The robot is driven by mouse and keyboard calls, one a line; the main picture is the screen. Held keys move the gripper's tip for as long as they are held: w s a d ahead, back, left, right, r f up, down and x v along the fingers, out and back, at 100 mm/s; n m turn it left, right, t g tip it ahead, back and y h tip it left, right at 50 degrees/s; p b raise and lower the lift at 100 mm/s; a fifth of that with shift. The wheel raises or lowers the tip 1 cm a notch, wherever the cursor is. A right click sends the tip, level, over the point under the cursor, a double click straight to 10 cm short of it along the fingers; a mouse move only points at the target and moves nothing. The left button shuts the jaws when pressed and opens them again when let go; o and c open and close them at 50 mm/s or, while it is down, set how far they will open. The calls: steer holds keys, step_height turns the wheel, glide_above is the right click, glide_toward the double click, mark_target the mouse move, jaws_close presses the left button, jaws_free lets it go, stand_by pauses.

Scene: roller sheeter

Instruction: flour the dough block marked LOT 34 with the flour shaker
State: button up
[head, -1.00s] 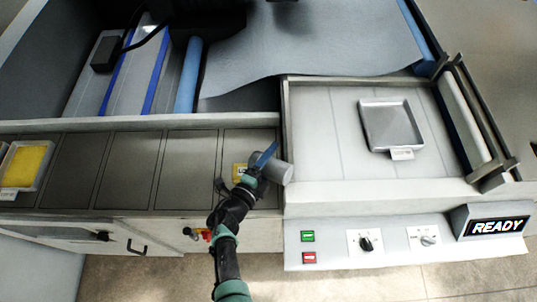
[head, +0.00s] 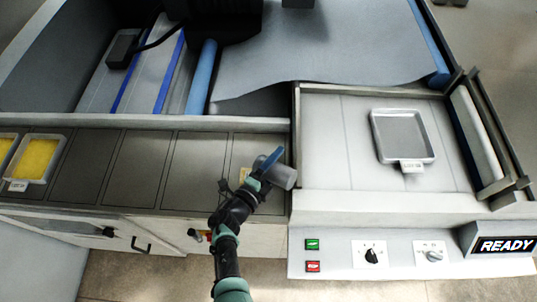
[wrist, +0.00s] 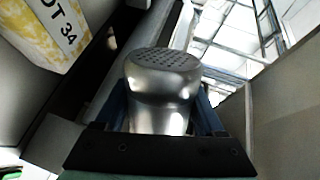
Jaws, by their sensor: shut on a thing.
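The flour shaker (head: 283,178) is a grey metal cylinder, held tilted in my gripper (head: 268,160) over the front counter. In the wrist view its perforated top (wrist: 163,62) shows between the fingers of my gripper (wrist: 160,120). The yellow dough block (head: 244,176) lies beside and partly behind my gripper in the head view. In the wrist view the dough block (wrist: 62,32) is at the upper left, apart from the shaker. The end of its mark reads "OT 34", and its surface shows pale white and yellow areas.
Two trays with yellow blocks, the nearer one (head: 37,160) labelled, stand at the far left. Empty dark counter panels (head: 137,165) lie between. A grey tray (head: 402,140) sits on the right-hand bed. The panel display (head: 505,245) reads READY.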

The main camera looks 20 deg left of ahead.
steer(key=shift+s+d, duration=0.3)
steer(key=shift+d, duration=0.35)
steer(key=shift+w+a+f+b, duration=0.1)
steer(key=shift+w+a+b, duration=0.1)
steer(key=shift+a, duration=0.3)
steer(key=shift+w+a+f+b, duration=0.1)
steer(key=shift+a+b, duration=0.1)
steer(key=shift+a, duration=0.25)
steer(key=shift+w+a+r, duration=0.1)
steer(key=shift+a, duration=0.05)
steer(key=shift+r, duration=0.15)
